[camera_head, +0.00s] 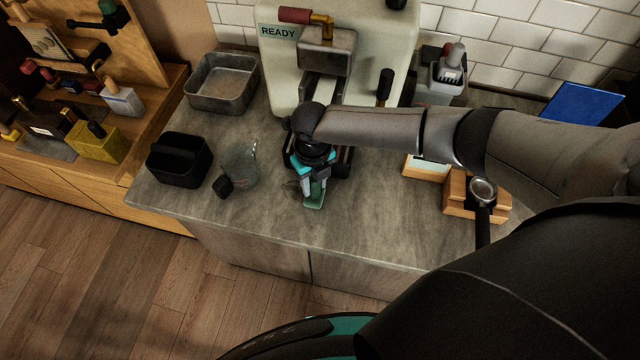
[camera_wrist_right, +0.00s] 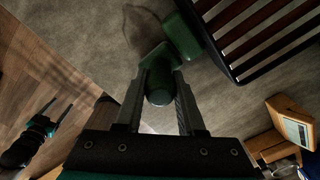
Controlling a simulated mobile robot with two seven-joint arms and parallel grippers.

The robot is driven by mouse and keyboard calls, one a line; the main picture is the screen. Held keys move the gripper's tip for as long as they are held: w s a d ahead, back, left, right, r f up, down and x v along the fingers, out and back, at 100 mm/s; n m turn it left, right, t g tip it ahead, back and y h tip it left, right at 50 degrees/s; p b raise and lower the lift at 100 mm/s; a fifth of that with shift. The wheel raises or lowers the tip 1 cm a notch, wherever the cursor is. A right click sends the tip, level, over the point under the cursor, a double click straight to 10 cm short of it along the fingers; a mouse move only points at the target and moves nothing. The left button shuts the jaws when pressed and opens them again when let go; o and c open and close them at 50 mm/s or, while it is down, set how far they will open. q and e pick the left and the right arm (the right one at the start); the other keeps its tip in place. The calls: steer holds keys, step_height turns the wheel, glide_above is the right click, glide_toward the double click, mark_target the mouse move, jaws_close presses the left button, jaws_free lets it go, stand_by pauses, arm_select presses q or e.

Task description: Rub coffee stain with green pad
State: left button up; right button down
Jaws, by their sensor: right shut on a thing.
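My right gripper (camera_head: 312,182) is shut on the green pad (camera_head: 315,199), low over the grey counter in front of the coffee machine. In the right wrist view, the fingers (camera_wrist_right: 160,92) close on the pad's round green handle, and its green block (camera_wrist_right: 182,36) lies beyond. The coffee stain (camera_wrist_right: 141,24) is a faint dark ring just left of the block. In the head view the stain (camera_head: 292,187) shows faintly left of the pad. I cannot tell whether the pad touches the counter. My left gripper (camera_wrist_right: 58,107) appears open and empty above the floor.
The slatted drip tray (camera_wrist_right: 265,35) is close beside the pad. A glass pitcher (camera_head: 240,163) and black box (camera_head: 180,160) stand left. A portafilter (camera_head: 483,190) rests on a wooden stand (camera_head: 460,195) at right. The counter's front middle is clear.

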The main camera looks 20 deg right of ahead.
steer(key=shift+a, duration=0.1)
steer(key=shift+r+p, duration=0.75)
step_height(320, 180, up, 3)
steer(key=shift+f+p, duration=0.15)
steer(key=shift+p, duration=0.85)
steer(key=shift+r, duration=1.2)
